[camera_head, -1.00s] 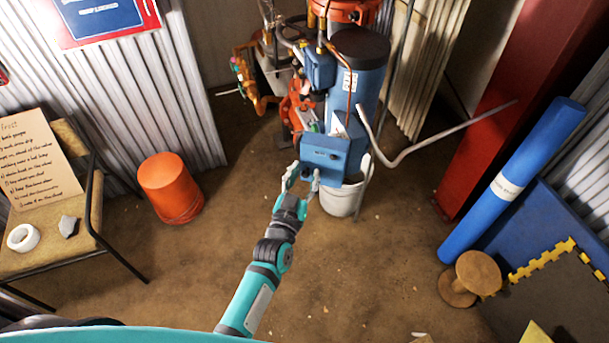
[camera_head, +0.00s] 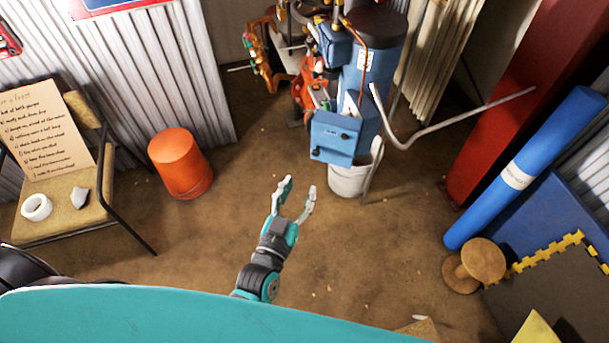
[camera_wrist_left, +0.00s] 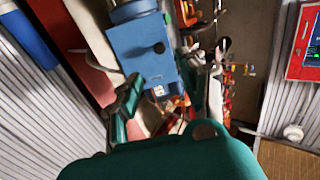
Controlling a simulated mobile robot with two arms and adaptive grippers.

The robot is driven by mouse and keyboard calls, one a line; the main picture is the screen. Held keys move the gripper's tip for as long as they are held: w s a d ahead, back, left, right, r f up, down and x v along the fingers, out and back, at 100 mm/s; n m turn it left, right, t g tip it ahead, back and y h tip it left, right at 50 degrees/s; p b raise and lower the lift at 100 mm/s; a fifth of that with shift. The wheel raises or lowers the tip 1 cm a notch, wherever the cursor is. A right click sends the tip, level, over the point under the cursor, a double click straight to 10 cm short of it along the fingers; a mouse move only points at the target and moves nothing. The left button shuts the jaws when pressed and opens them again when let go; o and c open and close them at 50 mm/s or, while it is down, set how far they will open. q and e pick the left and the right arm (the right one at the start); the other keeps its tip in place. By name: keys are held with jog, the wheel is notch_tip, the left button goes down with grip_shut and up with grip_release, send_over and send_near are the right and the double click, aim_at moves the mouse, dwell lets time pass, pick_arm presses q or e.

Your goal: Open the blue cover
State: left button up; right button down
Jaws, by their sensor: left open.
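The blue cover (camera_head: 335,138) is the boxy blue front with a dark knob, on the blue cylinder unit at the top middle of the head view. It looks closed, but I cannot tell for sure. It also shows between my fingers in the left wrist view (camera_wrist_left: 148,50). My left gripper (camera_head: 299,187) is open and empty, below and apart from the cover in the head view. Its fingers also show in the left wrist view (camera_wrist_left: 168,88). My right gripper is not in view.
A white bucket (camera_head: 349,181) stands under the cover. A bent grey pipe (camera_head: 440,130) sticks out to the right. An orange bucket (camera_head: 180,163), a chair (camera_head: 60,222), a blue roll (camera_head: 540,160) and a wooden spool (camera_head: 480,262) stand around. The middle floor is clear.

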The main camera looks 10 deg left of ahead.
pick_arm(q)
jog(key=shift+s, duration=0.35)
